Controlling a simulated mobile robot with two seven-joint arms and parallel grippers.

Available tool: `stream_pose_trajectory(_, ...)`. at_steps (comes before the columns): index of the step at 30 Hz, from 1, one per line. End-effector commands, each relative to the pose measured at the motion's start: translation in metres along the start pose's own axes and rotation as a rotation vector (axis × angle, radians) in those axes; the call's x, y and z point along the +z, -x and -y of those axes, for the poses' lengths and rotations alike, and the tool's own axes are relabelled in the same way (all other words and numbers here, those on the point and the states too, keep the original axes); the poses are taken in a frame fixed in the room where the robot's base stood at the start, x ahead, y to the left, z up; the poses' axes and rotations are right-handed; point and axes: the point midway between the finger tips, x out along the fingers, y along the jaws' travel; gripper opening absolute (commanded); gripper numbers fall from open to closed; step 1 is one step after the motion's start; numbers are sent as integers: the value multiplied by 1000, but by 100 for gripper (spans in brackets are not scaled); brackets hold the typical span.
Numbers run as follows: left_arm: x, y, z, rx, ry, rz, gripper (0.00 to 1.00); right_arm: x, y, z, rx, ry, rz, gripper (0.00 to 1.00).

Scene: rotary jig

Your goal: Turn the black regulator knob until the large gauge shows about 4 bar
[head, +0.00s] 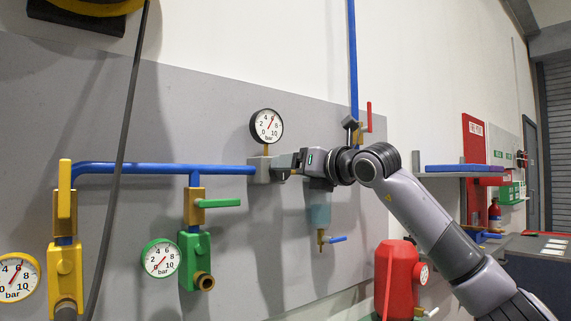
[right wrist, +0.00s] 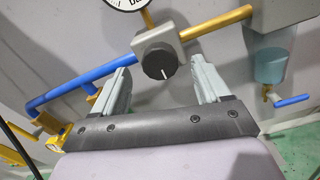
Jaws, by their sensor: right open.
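The black regulator knob (right wrist: 160,64) faces the right wrist camera on its grey regulator body (right wrist: 178,40). A white mark on the knob points down. My right gripper (right wrist: 163,80) is open, with one finger on each side of the knob and a gap on both sides. In the head view my right gripper (head: 284,163) is at the regulator body (head: 262,171) and hides most of the knob. The black-rimmed gauge (head: 267,126) stands above the regulator. Its needle points up and right, seemingly near 6. Only its lower edge shows in the wrist view (right wrist: 127,3). My left gripper is out of view.
A blue pipe (head: 150,168) runs left to a yellow valve (head: 65,260) and a green valve (head: 195,258), each with a gauge. A blue-tinted bowl (head: 318,212) hangs below my right wrist. A red tank (head: 394,280) stands lower right. A dark cable (head: 127,140) hangs at left.

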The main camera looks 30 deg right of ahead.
Motion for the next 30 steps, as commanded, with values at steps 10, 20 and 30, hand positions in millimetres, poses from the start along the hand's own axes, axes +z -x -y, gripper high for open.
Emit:
stream_pose_trajectory(10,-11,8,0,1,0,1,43,0,-31,0,0,0,-1,75)
stream_pose_trajectory(20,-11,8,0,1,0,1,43,-1,-32,0,1,0,-1,46)
stream_pose_trajectory(30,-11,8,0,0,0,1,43,-1,-31,0,1,13,-1,19)
